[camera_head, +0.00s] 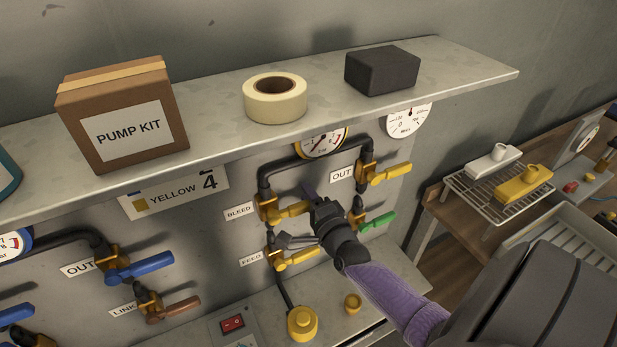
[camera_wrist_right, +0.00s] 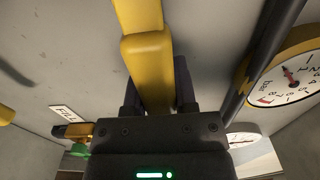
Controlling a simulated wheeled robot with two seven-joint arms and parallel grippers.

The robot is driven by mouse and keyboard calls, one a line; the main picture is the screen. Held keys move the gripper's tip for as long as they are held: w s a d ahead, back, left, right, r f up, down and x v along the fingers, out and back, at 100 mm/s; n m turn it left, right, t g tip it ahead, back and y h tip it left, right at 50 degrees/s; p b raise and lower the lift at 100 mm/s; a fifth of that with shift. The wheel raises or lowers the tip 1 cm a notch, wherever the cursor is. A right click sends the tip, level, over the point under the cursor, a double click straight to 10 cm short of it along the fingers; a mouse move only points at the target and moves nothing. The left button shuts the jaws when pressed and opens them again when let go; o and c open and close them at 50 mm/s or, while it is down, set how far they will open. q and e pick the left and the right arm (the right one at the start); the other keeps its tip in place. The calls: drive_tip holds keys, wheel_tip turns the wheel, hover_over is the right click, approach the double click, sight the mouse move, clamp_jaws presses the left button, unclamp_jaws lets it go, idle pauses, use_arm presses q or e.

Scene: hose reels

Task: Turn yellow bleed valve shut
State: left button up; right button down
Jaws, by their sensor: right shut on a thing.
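The yellow bleed valve (camera_head: 268,210) is on the grey panel beside the BLEED label (camera_head: 239,212). Its yellow lever (camera_head: 291,210) points right in the head view. My right gripper (camera_head: 302,213) reaches in from the lower right and is shut on this lever. In the right wrist view the lever (camera_wrist_right: 146,60) runs between the two dark fingers, which partly hide it. My left gripper is not in view.
The FEED valve (camera_head: 296,257) sits close below, the OUT valve (camera_head: 390,174) to the upper right, and a green-handled valve (camera_head: 377,223) to the right. A shelf (camera_head: 222,108) with a PUMP KIT box (camera_head: 122,112), tape roll (camera_head: 275,98) and dark block (camera_head: 382,71) overhangs.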

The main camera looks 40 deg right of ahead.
drive_tip(key=shift+f, duration=0.15)
drive_tip(key=shift+c, duration=2)
unclamp_jaws()
drive_tip(key=shift+s, duration=0.15)
drive_tip(key=v, duration=0.9)
drive_tip(key=shift+s+a+p, duration=0.15)
drive_tip(key=shift+s+p, duration=0.2)
drive_tip(key=shift+p, duration=0.05)
